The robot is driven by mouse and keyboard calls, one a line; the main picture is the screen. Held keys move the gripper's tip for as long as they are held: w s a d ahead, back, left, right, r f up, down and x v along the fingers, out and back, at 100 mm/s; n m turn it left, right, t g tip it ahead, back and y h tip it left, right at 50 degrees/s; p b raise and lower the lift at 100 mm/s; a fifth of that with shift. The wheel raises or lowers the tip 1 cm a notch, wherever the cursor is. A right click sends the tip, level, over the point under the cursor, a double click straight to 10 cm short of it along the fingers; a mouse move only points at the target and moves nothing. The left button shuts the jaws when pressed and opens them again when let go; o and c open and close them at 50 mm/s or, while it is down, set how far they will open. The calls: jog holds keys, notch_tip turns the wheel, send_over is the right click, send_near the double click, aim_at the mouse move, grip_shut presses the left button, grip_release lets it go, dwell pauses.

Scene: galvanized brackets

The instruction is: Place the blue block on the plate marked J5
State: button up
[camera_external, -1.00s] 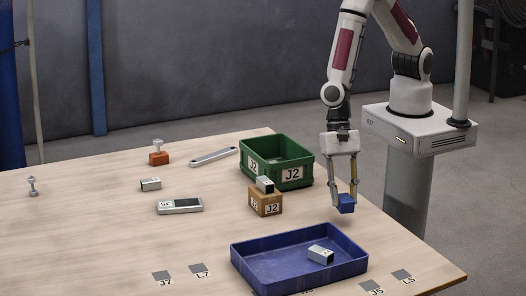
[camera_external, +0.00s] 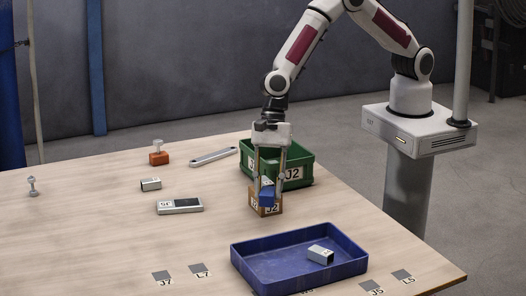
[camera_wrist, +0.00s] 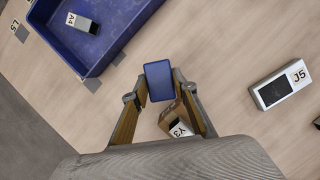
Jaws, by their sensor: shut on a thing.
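My gripper (camera_external: 268,182) is shut on the blue block (camera_external: 267,195), with fingers pointing down. In the external view the block overlaps the brown box and the bracket on top of it. In the wrist view the block (camera_wrist: 159,80) sits between the fingertips (camera_wrist: 157,92). In the wrist view a metal device (camera_wrist: 275,92) with a dark window also carries a label reading J5.
The blue tray (camera_external: 242,263) holds a bracket (camera_external: 320,254). A grey plate marked L5 (camera_external: 401,274) is beside J5; J7 (camera_external: 161,275) and L7 (camera_external: 198,269) lie front left. The brown box (camera_external: 277,207) and green crate (camera_external: 299,184) are close to my gripper.

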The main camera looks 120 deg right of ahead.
jog(key=w+d+r+m+t+h, duration=0.1)
jog(key=w+d+r+m, duration=0.15)
jog(key=w+d, duration=0.65)
notch_tip(320, 180, up, 2)
jog(key=m+h, duration=0.1)
jog(key=m, duration=0.3)
send_over(186, 202)
jog(key=s, duration=0.2)
jog(key=shift+w+d, duration=0.2)
jog(key=shift+t, duration=0.3)
jog(key=shift+f, duration=3.1)
jog(key=shift+f, duration=1.85)
jog(key=shift+f, duration=0.15)
jog(key=o, duration=1.2)
